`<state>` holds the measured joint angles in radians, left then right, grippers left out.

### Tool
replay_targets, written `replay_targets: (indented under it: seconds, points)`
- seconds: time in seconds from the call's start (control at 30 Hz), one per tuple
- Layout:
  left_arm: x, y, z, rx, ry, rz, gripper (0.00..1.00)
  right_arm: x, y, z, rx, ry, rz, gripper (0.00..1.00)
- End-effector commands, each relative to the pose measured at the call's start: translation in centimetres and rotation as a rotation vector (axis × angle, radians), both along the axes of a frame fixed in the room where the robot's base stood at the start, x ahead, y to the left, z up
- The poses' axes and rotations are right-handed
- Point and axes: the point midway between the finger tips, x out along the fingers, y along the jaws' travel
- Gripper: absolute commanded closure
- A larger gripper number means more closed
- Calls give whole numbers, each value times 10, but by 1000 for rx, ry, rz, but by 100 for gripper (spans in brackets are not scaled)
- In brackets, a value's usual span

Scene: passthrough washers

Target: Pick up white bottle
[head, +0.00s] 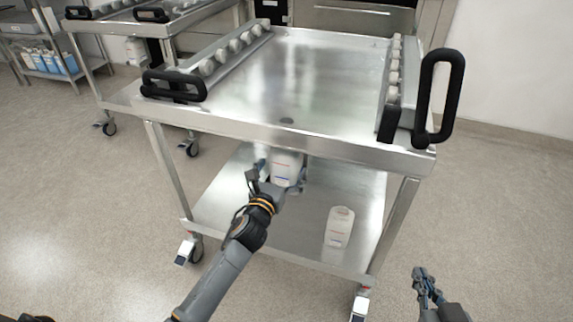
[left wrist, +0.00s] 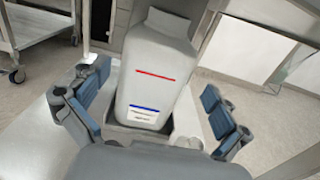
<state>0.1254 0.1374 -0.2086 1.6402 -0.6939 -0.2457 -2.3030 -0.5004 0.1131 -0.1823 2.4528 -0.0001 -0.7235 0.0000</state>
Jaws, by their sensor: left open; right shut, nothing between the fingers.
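A large white bottle (head: 287,163) with red and blue label lines stands upright on the lower shelf of the steel cart, partly under the top. My left gripper (head: 277,180) reaches in at its near side. In the left wrist view the white bottle (left wrist: 157,60) stands between the spread fingers of my left gripper (left wrist: 154,88), with gaps showing at both sides. A smaller white bottle (head: 339,227) stands on the same shelf to the right, near the front edge. My right gripper (head: 425,284) is shut and empty, right of the cart.
The cart's steel top (head: 300,75) overhangs the lower shelf (head: 235,208). Black handles (head: 440,90) rise at its corners. A second cart (head: 150,28) stands behind at the left. The floor on the right is clear.

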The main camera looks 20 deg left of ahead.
Motion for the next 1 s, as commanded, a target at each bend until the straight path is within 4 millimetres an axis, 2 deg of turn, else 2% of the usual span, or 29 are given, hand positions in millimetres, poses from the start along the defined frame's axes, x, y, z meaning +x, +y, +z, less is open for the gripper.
replay_targets:
  seconds: [0.17, 0.5, 0.63, 0.83, 0.87, 1.0]
  points:
    - [13, 2, -2, -1, -1, 0, 0, 7, 4, 14, 23, -91, 6, 100]
    - [48, 4, -2, -3, -1, 0, 0, 19, 15, 66, 93, -374, 24, 100]
    - [52, 4, -2, -2, 0, 0, 0, 19, 16, 74, 103, -409, 26, 100]
    - [53, 4, -2, -2, 0, 0, 0, 19, 16, 75, 103, -412, 26, 100]
    - [53, 4, -2, -2, 0, 0, 2, 19, 16, 75, 103, -412, 26, 100]
    - [52, 4, -2, -2, 0, 0, 31, 19, 16, 75, 103, -411, 26, 100]
